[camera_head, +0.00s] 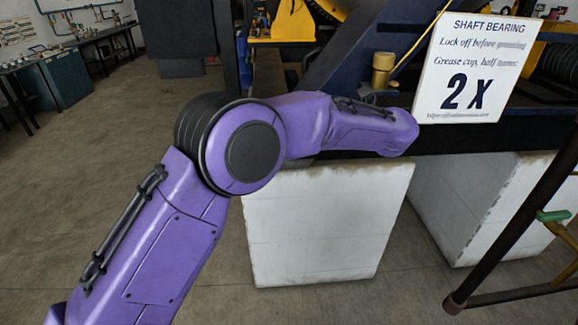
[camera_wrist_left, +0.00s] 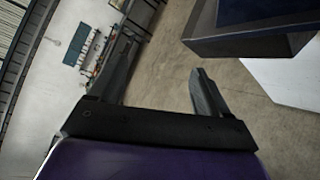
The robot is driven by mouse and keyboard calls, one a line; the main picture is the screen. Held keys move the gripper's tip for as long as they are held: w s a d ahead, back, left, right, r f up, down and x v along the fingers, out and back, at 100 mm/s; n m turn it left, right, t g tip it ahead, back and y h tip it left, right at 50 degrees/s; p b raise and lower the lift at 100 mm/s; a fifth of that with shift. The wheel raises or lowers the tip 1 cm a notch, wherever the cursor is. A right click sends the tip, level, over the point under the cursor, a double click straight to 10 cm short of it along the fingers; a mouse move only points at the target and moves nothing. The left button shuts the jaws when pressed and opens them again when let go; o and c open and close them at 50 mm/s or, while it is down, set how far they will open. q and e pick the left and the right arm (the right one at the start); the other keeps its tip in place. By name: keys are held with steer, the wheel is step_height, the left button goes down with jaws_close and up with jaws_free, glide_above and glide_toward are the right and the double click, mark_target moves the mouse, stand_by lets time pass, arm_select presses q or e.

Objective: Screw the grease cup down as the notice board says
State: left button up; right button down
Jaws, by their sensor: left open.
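The grease cup (camera_head: 382,72) is a small brass-coloured cylinder standing upright at the dark blue machine frame, just left of the notice board. The white notice board (camera_head: 470,65) reads "SHAFT BEARING", "Lock off before greasing", "Grease cup, half turns: 2 X"; its smallest bottom line is not clear. My purple left arm crosses the head view below the cup, and its gripper is hidden there. In the left wrist view my left gripper (camera_wrist_left: 160,75) is open and empty, with bare floor between its fingers. The grease cup is not recognisable in that view. My right gripper is not in view.
White blocks (camera_head: 325,225) stand under the dark frame. A dark rail (camera_head: 515,225) and a green handle (camera_head: 553,215) are at the right. In the left wrist view a dark blue beam (camera_wrist_left: 250,45) is right of the fingers.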

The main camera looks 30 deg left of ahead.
arm_select(q)
step_height(320, 180, down, 10)
steer(key=a+m+t+y+b, duration=0.1)
steer(key=a+m+t, duration=0.1)
steer(key=m, duration=0.4)
steer(key=shift+a+m+t+y, duration=0.3)
steer(key=shift+a+t, duration=0.1)
steer(key=shift+t, duration=0.4)
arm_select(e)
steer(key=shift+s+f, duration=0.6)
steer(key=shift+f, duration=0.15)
arm_select(q)
steer(key=shift+w, duration=0.15)
